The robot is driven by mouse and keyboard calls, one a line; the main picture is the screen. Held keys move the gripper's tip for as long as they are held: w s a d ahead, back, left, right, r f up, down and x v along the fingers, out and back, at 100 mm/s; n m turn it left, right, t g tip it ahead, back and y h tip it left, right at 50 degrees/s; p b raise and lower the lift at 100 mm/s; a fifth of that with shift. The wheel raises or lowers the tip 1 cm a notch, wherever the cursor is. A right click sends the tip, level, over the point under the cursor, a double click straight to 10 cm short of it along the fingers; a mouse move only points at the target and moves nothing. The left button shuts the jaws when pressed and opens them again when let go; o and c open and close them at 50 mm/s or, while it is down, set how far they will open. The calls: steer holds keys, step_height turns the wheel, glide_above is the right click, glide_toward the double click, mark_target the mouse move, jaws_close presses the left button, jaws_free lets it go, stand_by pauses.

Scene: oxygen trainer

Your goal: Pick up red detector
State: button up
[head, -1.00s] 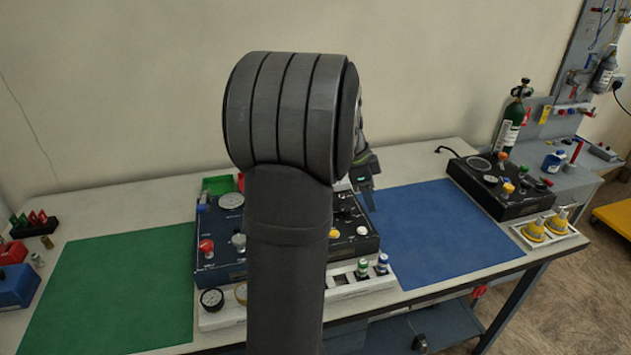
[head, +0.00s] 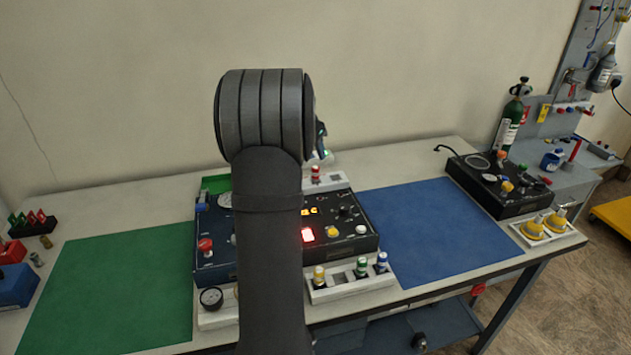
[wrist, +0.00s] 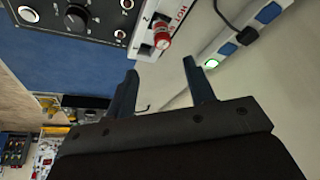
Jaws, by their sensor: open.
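The red detector (head: 315,173) stands upright in a white holder (head: 328,182) behind the dark instrument panel. In the wrist view the red detector (wrist: 162,37) shows beyond the fingertips, roughly in line with the gap between them. My gripper (wrist: 161,68) is open and empty, with both dark fingers apart and not touching the detector. In the head view only a small part of my gripper (head: 321,145) shows, just above the red detector; my own arm hides the rest.
A white rack (head: 350,287) in front holds yellow, green and blue-topped detectors. The dark panel (head: 345,240) has knobs, a lit red button and an orange display. A blue mat (head: 440,230) lies clear at right. A power strip (wrist: 240,35) shows in the wrist view.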

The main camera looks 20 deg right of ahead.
mark_target(318, 167)
steer(key=x, duration=0.4)
steer(key=shift+f, duration=0.1)
steer(key=x, duration=0.2)
steer(key=a+x, duration=0.1)
steer(key=x, duration=0.2)
steer(key=shift+f, duration=0.25)
jaws_close()
